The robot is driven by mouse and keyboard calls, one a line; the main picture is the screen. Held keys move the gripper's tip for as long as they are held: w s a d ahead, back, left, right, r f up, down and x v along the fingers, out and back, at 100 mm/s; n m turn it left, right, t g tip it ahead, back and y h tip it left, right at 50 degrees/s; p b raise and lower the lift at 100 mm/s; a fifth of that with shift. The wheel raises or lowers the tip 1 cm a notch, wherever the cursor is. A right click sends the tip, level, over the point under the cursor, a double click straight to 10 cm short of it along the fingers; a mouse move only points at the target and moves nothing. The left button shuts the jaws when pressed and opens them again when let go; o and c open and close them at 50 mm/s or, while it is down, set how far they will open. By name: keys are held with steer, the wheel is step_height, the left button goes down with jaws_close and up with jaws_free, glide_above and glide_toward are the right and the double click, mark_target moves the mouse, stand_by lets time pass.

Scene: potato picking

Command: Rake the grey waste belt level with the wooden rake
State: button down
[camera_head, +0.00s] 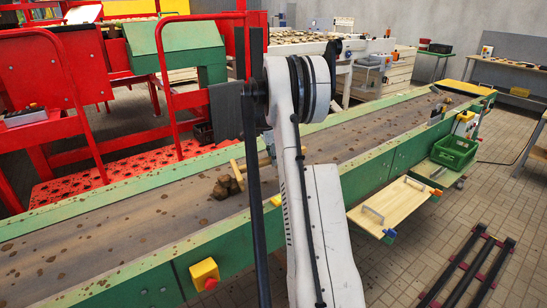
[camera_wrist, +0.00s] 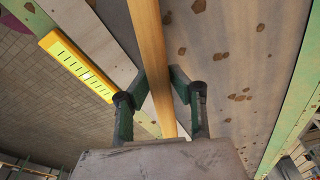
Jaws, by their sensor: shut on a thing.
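The grey waste belt (camera_head: 120,225) runs diagonally between green side walls in the head view, with brown soil spots scattered over it. The wooden rake (camera_head: 238,174) has its head on the belt near the middle, and a dark brown soil heap (camera_head: 222,188) lies beside it on the left. My arm hides much of the handle and my gripper in the head view. In the wrist view my gripper (camera_wrist: 160,78) is shut on the light wooden handle (camera_wrist: 149,40), which passes between the two fingers. The spotted belt (camera_wrist: 225,60) also shows there; the rake head does not.
Red railings (camera_head: 85,115) and a green hood (camera_head: 185,45) stand behind the belt. On the near side are a yellow box with a red button (camera_head: 205,274), a wooden board with handles (camera_head: 388,205) and a green crate (camera_head: 455,151). Tiled floor lies at the right.

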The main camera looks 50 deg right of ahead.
steer(key=shift+w+a+f+p, duration=0.1)
steer(key=shift+w+a+p, duration=0.35)
steer(key=shift+w+a, duration=1.55)
steer(key=shift+w+a+p, duration=0.5)
steer(key=shift+w+a, duration=0.65)
steer(key=shift+a, duration=1.6)
steer(key=shift+w+a+f+p, duration=0.1)
steer(key=shift+w+a+p, duration=0.35)
steer(key=shift+w+a, duration=1.55)
step_height(320, 180, up, 8)
steer(key=s+p, duration=0.1)
steer(key=p, duration=0.1)
steer(key=shift+p, duration=0.3)
steer(key=shift+s+a, duration=0.1)
